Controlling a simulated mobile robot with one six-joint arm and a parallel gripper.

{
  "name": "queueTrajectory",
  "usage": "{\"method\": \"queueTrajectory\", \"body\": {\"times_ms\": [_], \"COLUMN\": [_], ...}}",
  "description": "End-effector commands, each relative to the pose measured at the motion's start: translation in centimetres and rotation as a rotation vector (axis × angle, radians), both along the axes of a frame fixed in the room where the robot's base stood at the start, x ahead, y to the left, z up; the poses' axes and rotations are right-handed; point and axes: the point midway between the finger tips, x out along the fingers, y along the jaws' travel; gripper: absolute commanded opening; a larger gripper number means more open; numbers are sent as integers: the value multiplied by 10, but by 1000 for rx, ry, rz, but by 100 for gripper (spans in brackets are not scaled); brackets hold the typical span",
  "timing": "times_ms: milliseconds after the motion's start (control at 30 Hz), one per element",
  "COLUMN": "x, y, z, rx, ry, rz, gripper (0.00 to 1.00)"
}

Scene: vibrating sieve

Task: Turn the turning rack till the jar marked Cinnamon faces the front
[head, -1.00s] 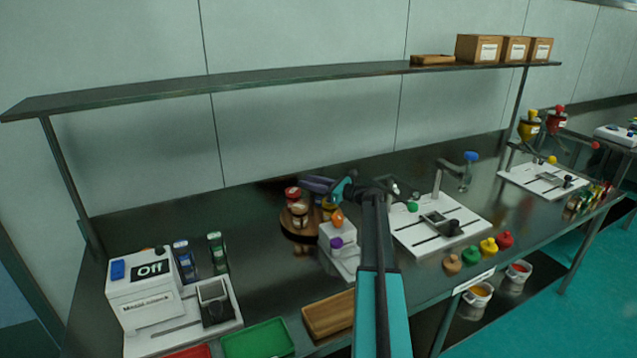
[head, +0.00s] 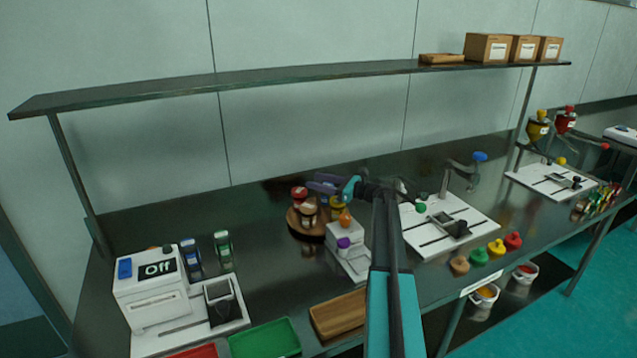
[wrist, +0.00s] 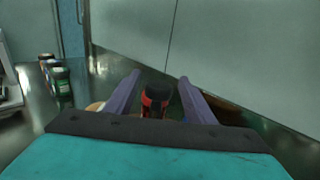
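The turning rack (head: 293,222) is a round wooden stand on the bench, left of centre in the head view. It carries a red-topped jar (head: 299,192), a brown-and-white jar (head: 308,210) and a yellow one (head: 337,202), partly hidden by my arm. No jar label is readable, so I cannot tell which is Cinnamon. My gripper (head: 322,184) is over the rack, purple fingers pointing left. In the wrist view, its fingers (wrist: 160,76) are apart. A dark-topped red jar (wrist: 156,100) shows between them with gaps on both sides.
A white device with an orange knob (head: 345,219) and a purple knob (head: 343,242) stands right beside the rack. A white box reading Off (head: 150,295) and small bottles (head: 222,250) are to the left. A shelf (head: 300,76) runs above.

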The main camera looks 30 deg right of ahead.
Motion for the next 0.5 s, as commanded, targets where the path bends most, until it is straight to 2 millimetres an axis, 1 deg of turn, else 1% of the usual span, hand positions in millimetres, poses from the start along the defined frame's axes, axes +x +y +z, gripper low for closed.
{"method": "queueTrajectory", "body": {"times_ms": [267,367,500], "x": [1,1,1], "y": [2,2,2], "z": [4,11,24], "rx": [-1,-2,-2], "ry": [-1,-1,-1], "rz": [3,2,1], "gripper": [49,49,49]}}
